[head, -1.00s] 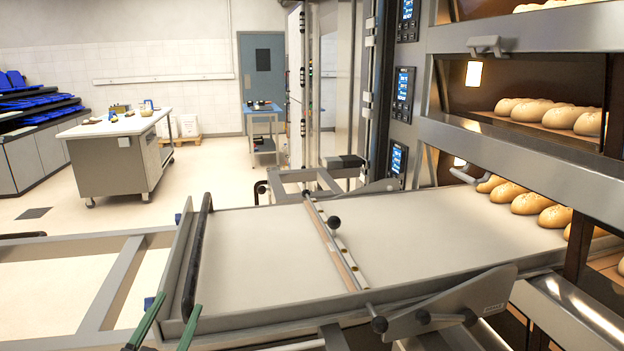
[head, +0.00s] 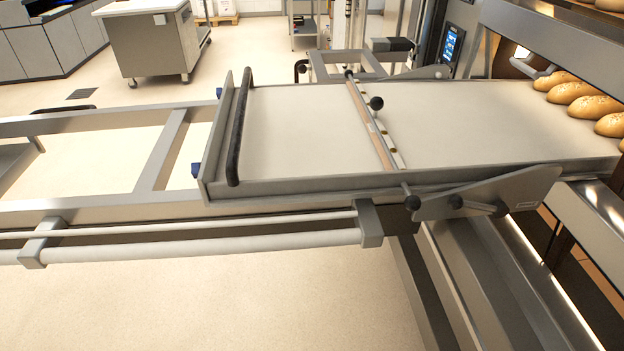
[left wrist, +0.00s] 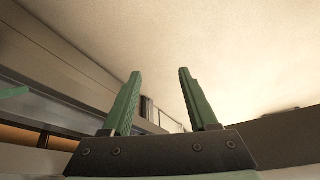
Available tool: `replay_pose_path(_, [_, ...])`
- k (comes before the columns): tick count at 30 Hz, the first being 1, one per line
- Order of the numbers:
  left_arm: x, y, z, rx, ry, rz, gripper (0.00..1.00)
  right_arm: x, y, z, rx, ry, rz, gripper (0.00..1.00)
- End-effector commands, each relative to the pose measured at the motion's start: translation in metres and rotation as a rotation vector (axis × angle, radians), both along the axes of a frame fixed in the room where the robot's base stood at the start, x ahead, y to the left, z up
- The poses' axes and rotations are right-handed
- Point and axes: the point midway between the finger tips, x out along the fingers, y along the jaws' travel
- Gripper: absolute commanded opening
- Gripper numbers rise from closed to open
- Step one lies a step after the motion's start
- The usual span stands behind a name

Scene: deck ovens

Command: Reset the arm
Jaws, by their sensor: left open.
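My left gripper (left wrist: 160,92) shows in the left wrist view with its two green fingers spread apart and nothing between them. A pale blank surface lies beyond the fingertips. My left gripper is out of the head view.
A loader with a pale flat belt (head: 300,130) and a black handle bar (head: 240,125) reaches to the oven at right. Loaves (head: 575,92) lie in the oven. Metal rails (head: 180,150) extend left. A steel cabinet on wheels (head: 150,50) stands behind. The floor in front is clear.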

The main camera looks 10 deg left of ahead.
Motion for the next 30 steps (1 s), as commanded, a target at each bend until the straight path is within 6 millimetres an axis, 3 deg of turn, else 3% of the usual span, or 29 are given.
replay_pose_path(9, [0.021,-0.018,-0.049,-0.067,-0.179,-0.016,0.59,0.0,0.0,0.0,0.0,0.0,0.0,0.0])
replay_pose_path(15, [0.024,-0.03,-0.077,-0.122,-0.323,-0.02,0.59,0.0,0.0,0.0,0.0,0.0,0.0,0.0])
replay_pose_path(30, [0.023,-0.035,-0.085,-0.148,-0.401,-0.019,0.59,0.0,0.0,0.0,0.0,-0.001,0.0,0.0])
